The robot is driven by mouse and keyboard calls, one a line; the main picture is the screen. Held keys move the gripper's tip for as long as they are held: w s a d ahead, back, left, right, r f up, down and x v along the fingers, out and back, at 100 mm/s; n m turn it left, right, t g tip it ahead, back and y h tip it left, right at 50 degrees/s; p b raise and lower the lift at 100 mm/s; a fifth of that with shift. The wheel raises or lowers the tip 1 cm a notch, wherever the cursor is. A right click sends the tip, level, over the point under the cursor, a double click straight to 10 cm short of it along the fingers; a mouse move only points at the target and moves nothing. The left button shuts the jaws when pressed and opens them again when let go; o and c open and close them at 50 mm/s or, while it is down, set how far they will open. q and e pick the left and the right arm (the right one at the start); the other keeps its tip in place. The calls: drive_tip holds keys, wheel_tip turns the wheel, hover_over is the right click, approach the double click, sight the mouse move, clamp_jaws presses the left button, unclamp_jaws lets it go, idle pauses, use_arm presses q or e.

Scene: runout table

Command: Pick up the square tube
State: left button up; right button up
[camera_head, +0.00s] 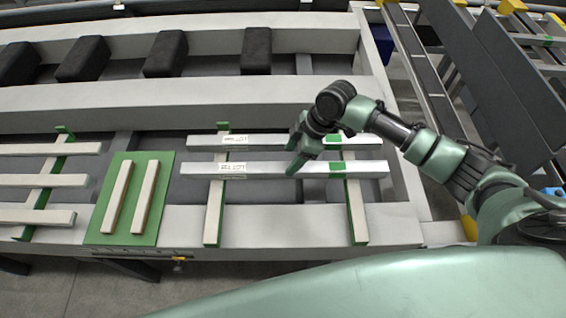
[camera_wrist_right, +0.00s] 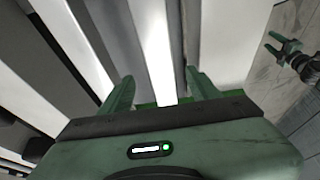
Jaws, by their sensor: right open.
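Two long pale square tubes with labels and green bands lie parallel across green-edged supports in the head view: a far one (camera_head: 265,142) and a near one (camera_head: 270,170). My right gripper (camera_head: 293,168) is at the near tube, pointing down. In the right wrist view its two fingers (camera_wrist_right: 158,92) are apart, with a white tube (camera_wrist_right: 153,45) running between them. I cannot tell whether they touch it. My left gripper (camera_wrist_right: 276,43) shows only at the right of the wrist view, its fingers apart and empty.
A green board (camera_head: 128,198) with two short pale bars lies left of the tubes. Several pale bars (camera_head: 45,181) rest on another support further left. Black blocks (camera_head: 256,50) stand in the table's back channel. A dark rail (camera_head: 425,70) runs along the right.

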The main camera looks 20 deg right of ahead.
sight(285, 166)
drive_tip(key=x, duration=0.1)
drive_tip(key=p+x, duration=0.1)
drive_tip(key=x, duration=0.1)
drive_tip(key=shift+s+p, duration=0.25)
drive_tip(key=shift+p, duration=0.15)
drive_tip(key=shift+x, duration=1.25)
drive_tip(key=shift+w+d+f, duration=0.1)
drive_tip(key=shift+w+f, duration=0.05)
drive_tip(key=shift+f, duration=0.1)
drive_tip(key=c, duration=1.3)
use_arm(q)
drive_tip(key=shift+s+r, duration=0.95)
drive_tip(key=shift+r, duration=0.1)
use_arm(e)
clamp_jaws()
drive_tip(key=shift+r, duration=0.1)
drive_tip(key=shift+w, duration=0.1)
